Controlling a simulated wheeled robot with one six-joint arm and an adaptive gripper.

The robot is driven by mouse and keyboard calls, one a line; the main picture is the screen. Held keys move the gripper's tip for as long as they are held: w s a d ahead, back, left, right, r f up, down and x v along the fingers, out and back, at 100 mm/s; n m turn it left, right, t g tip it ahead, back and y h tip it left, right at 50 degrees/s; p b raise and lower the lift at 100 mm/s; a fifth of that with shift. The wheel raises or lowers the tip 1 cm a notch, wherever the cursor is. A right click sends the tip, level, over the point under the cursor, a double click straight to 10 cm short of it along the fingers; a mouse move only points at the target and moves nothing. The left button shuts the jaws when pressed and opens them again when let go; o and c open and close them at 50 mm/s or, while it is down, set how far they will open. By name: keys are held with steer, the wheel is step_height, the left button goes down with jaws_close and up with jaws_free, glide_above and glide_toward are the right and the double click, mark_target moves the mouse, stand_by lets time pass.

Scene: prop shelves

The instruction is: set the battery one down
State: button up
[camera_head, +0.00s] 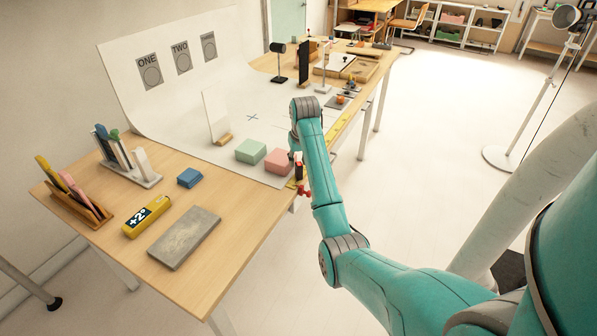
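My teal arm reaches over the table's right edge, and my gripper (298,172) is at its far end, small and partly hidden by the arm. A small red part (304,191) shows at the gripper by the table edge; I cannot tell whether it is held. I cannot tell whether the fingers are open or shut.
Pink (279,161) and green (251,151) boxes stand just left of my gripper on the white backdrop sheet (185,120). A grey slab (184,238), a blue block (189,178) and two holders occupy the near table. The sheet bears labels ONE and TWO. Bare wood lies around the slab.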

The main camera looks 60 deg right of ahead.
mark_target(299, 164)
steer(key=shift+s+x, duration=0.1)
steer(key=shift+x, duration=1.2)
steer(key=shift+s+x, duration=0.15)
steer(key=shift+x, duration=1.15)
jaws_close()
